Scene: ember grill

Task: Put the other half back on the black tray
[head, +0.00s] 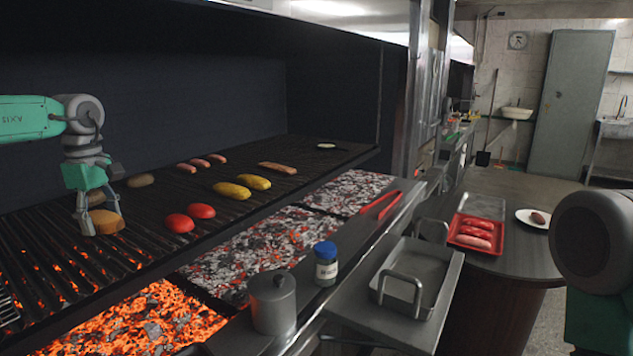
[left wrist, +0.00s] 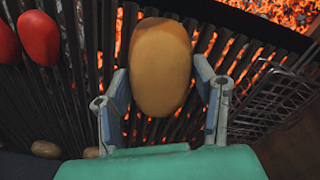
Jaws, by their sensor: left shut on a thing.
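My left gripper (head: 100,217) is over the grill grate at the left of the head view, shut on a tan, rounded bread-like half (head: 106,224). In the left wrist view the half (left wrist: 160,65) shows as an orange-tan oval between the two fingers. It is low at the bars; I cannot tell whether it touches them. A brown rounded piece (head: 140,180) lies on the grate behind the gripper, and another (head: 96,197) is partly hidden by it. A dark grey tray (head: 482,205) is on the round table; I cannot tell whether it is the black tray. My right gripper is out of view.
Red peppers or tomatoes (head: 180,222), yellow corn (head: 232,190) and sausages (head: 200,163) lie on the grate. Glowing coals (head: 150,315) are in front. A steel pan (head: 447,290), metal canister (head: 272,300), blue-capped jar (head: 326,265), red tongs (head: 381,203) and red tray (head: 458,238) stand to the right.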

